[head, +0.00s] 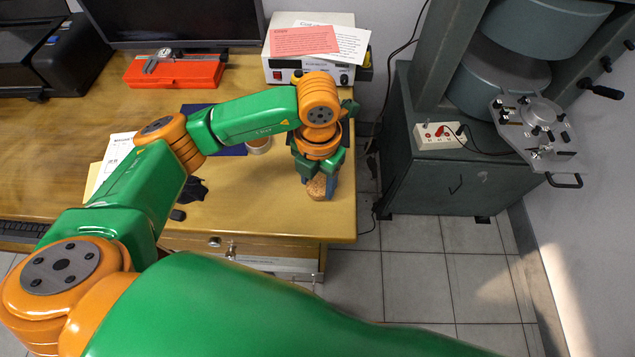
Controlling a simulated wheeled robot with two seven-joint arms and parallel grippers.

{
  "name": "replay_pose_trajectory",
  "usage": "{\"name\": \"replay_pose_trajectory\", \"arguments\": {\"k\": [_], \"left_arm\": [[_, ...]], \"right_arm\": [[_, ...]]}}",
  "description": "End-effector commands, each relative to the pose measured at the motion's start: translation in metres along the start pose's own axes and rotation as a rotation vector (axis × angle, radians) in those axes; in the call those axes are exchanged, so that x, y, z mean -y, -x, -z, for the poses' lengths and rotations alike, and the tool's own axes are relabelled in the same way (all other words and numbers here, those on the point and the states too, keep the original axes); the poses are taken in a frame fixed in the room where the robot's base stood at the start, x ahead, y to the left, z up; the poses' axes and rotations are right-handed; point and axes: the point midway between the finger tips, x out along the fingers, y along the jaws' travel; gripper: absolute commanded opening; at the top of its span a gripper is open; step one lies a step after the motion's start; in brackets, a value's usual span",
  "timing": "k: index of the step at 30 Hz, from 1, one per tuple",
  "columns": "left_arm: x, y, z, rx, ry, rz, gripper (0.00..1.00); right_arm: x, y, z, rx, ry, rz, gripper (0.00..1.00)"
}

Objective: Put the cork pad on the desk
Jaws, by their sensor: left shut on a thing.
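The cork pad (317,188) is a small tan-brown piece at the right end of the wooden desk (270,205). My left gripper (318,184) points down over it and is shut on it, with the fingers on both sides. The pad is at or very close to the desk top, near the front right corner; I cannot tell whether it touches the wood. The gripper fingers hide part of the pad. My right gripper is not in view.
A box-shaped instrument (285,68) with papers, an orange case with a caliper (165,70), a monitor (175,20) and a cup (258,145) stand on the desk. A large magnet stand (460,165) is to the right across a floor gap.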

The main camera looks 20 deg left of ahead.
Motion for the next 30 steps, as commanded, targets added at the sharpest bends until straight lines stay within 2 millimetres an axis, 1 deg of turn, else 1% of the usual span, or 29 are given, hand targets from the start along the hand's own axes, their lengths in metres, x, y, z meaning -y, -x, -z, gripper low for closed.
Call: {"name": "replay_pose_trajectory", "arguments": {"k": [1, 3, 5, 11, 15, 16, 17, 18, 19, 27, 30], "left_arm": [[0.001, -0.008, 0.002, -0.007, 0.001, 0.001, 0.06], [0.001, -0.02, 0.001, -0.005, 0.0, 0.002, 0.06], [0.001, -0.026, 0.001, -0.004, 0.0, 0.001, 0.06], [0.001, -0.028, 0.0, -0.001, -0.001, 0.001, 0.06], [0.002, -0.033, 0.0, -0.001, -0.001, 0.001, 0.06], [0.002, -0.032, 0.0, -0.001, -0.001, 0.001, 0.63], [0.002, -0.031, 0.0, -0.001, -0.001, 0.001, 0.71], [0.002, -0.031, 0.0, -0.001, -0.001, 0.001, 0.82], [0.002, -0.031, 0.0, -0.001, -0.001, 0.001, 0.88], [0.002, -0.03, 0.0, -0.001, -0.001, 0.001, 0.88], [0.002, -0.023, -0.001, 0.001, -0.001, 0.001, 0.88]], "right_arm": [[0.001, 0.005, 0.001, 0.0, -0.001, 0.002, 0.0], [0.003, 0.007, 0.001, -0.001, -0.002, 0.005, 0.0], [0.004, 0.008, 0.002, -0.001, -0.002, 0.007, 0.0], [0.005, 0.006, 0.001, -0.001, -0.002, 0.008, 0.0], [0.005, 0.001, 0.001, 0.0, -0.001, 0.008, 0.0], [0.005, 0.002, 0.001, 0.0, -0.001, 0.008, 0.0], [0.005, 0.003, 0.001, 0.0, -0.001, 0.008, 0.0], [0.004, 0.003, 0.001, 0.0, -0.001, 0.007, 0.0], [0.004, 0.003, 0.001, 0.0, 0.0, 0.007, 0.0], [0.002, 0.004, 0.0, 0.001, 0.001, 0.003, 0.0], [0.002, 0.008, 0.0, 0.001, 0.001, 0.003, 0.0]]}}
